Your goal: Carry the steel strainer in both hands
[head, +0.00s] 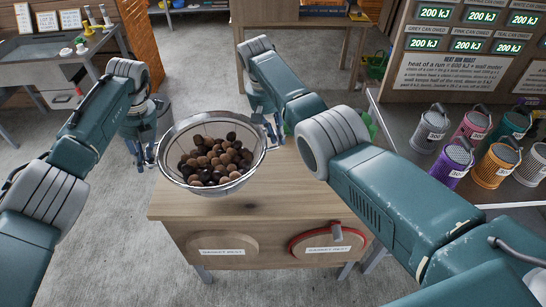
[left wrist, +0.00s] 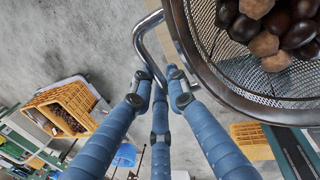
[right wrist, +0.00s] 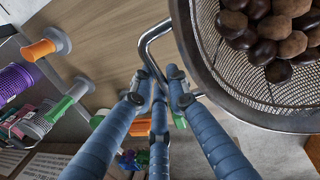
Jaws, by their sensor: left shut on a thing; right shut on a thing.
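The steel strainer (head: 168,134) is a round mesh bowl with a shiny rim, holding many brown and dark chestnuts (head: 215,160). It is level above the left part of a wooden stand. My left gripper (head: 146,163) is at its left side, and in the left wrist view the fingers (left wrist: 162,82) are shut on its wire handle (left wrist: 140,38). My right gripper (head: 272,143) is at its right side, and in the right wrist view the fingers (right wrist: 163,85) are shut on the opposite handle (right wrist: 146,45). The strainer's underside is hidden in the head view.
The wooden stand (head: 300,195) has two round labelled rests on its front, one ringed red (head: 328,241). Coloured lidded cans (head: 453,160) stand on a counter at the right. A grey-topped bench (head: 50,47) is at the back left. Concrete floor (head: 110,215) is open left of the stand.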

